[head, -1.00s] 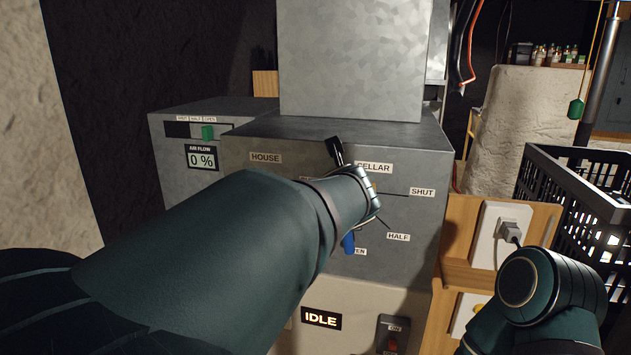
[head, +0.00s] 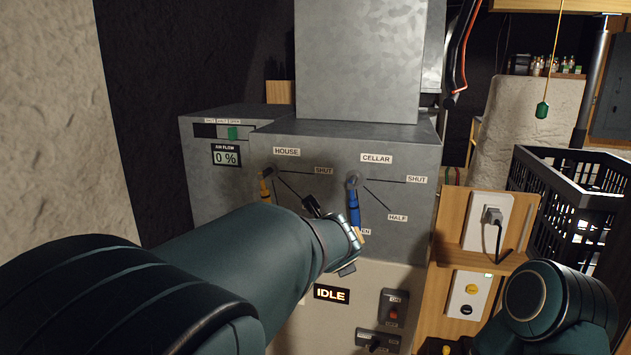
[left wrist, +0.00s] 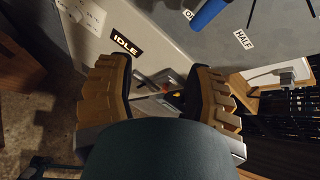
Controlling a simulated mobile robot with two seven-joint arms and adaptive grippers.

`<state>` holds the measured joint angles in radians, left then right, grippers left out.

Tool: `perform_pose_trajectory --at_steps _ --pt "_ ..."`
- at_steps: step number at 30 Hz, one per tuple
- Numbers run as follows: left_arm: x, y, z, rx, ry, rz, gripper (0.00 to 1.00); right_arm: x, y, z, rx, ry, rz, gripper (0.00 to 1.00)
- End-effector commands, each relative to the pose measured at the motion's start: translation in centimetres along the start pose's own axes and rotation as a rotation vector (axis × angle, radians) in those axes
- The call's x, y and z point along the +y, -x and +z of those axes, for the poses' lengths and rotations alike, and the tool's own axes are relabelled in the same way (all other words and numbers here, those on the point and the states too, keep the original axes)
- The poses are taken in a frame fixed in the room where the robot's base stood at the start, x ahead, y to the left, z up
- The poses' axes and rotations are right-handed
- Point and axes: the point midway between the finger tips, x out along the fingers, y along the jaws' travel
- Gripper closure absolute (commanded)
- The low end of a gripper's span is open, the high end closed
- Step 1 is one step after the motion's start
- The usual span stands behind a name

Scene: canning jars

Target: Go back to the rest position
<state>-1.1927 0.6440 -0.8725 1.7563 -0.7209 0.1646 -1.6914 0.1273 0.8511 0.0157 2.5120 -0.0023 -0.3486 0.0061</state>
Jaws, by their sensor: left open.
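My left arm reaches in from the left in the head view, its wrist in front of the grey control box (head: 405,150). In the left wrist view my left gripper (left wrist: 160,92) is open, with nothing between its fingers. The blue cellar lever (head: 353,205) points down toward its lowest label; its end also shows at the top of the left wrist view (left wrist: 208,14). The yellow house lever (head: 265,188) points down, its lower part behind my arm. My right arm shows at the lower right of the head view; its gripper is out of frame.
The IDLE display (head: 331,293) and a switch (head: 394,307) are below the levers. The air flow panel (head: 226,155) reads 0 %. A wall outlet (head: 488,220) with a plug and a black crate (head: 570,200) stand at the right.

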Motion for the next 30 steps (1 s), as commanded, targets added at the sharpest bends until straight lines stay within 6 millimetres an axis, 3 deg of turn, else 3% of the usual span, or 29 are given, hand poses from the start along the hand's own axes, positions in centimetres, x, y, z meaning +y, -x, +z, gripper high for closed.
perform_pose_trajectory --at_steps 7,13,17,21,27,30 --pt "10.1 -5.8 -9.0 0.187 0.513 0.149 0.48 0.0 0.0 0.0 -0.001 0.0 0.0 0.53" --pt "19.3 -7.6 -18.8 0.302 1.107 0.368 0.48 0.0 0.0 0.0 -0.001 0.0 0.0 0.53" --pt "24.2 -6.9 -24.8 0.32 1.508 0.542 0.48 0.0 0.0 0.0 -0.001 0.0 0.0 0.53" --pt "28.3 -4.7 -30.8 0.288 1.935 0.753 0.48 0.0 0.0 0.0 -0.001 0.0 0.0 0.53" --pt "31.5 -0.4 -37.3 0.145 2.48 1.059 0.48 0.0 0.0 0.0 -0.001 0.0 0.0 0.53" --pt "32.1 1.4 -39.2 0.061 2.668 1.175 0.48 0.0 0.0 0.0 -0.001 0.0 0.0 0.53"
